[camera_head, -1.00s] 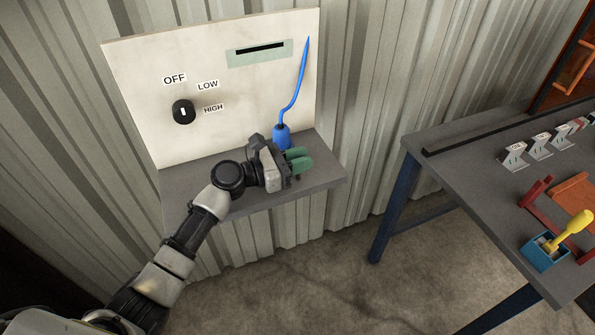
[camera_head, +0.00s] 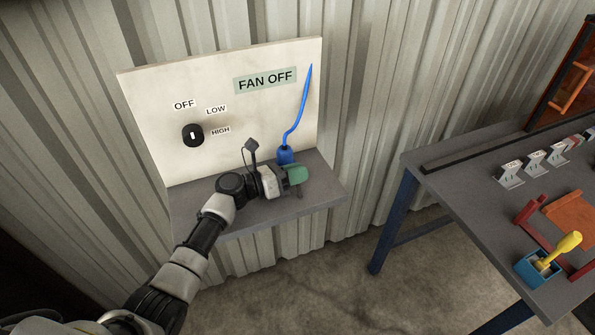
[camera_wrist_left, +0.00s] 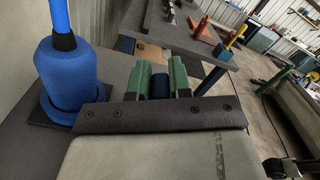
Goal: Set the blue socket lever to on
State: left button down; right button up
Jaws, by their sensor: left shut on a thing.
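The blue plug (camera_head: 286,155) stands on the grey shelf, with its blue cord (camera_head: 298,113) rising to the white panel. It is also large at the left of the left wrist view (camera_wrist_left: 70,78). My left gripper (camera_head: 297,175), with green fingers, is low over the shelf just in front of and right of the plug. In the left wrist view its fingers are shut on a dark blue rounded piece, apparently the socket lever's handle (camera_wrist_left: 160,84). The rest of the lever is hidden. The panel display (camera_head: 265,80) reads FAN OFF. My right gripper is not in view.
A black knob (camera_head: 192,135) on the white panel (camera_head: 160,90) has OFF, LOW and HIGH labels around it. The shelf (camera_head: 240,217) ends near my gripper. At right is a workbench (camera_head: 450,180) with a yellow-handled lever (camera_head: 566,243) on a blue box.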

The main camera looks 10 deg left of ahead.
pick_arm(q)
jog(key=c, duration=1)
grip_release()
jog(key=shift+c, duration=0.2)
jog(key=b, duration=0.3)
send_over(257, 202)
